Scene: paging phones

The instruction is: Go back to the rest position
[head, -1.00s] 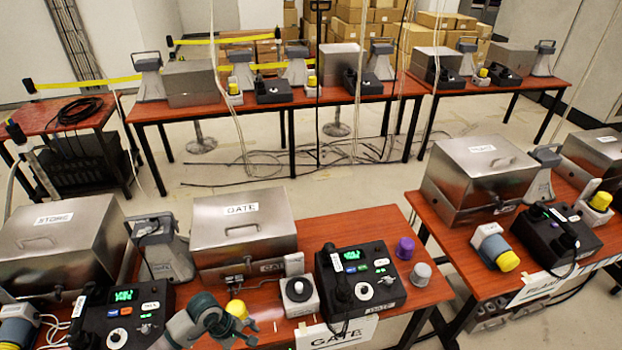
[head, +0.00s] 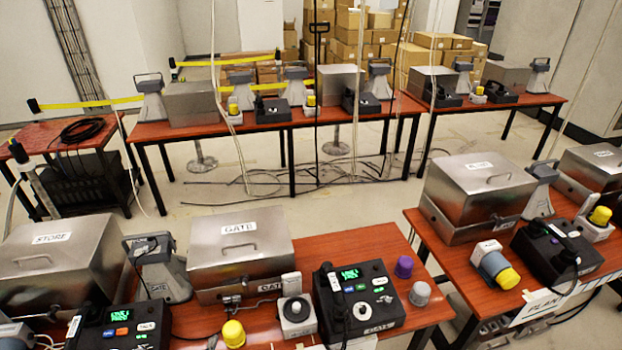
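Neither of my grippers shows in the head view. A handset lies on the left side of the phone. A yellow cap (head: 233,333) stands in front of the box. A purple cap (head: 404,267) and a grey cap (head: 420,293) stand right of the phone. The STORE phone (head: 120,326) is at the lower left.
A STORE box (head: 57,257) and a grey horn speaker (head: 157,269) stand at the left. A second table at right holds another steel box (head: 479,186), a black phone (head: 547,249) and a yellow-capped light (head: 496,264). Cables lie on the floor (head: 300,178) before the back tables.

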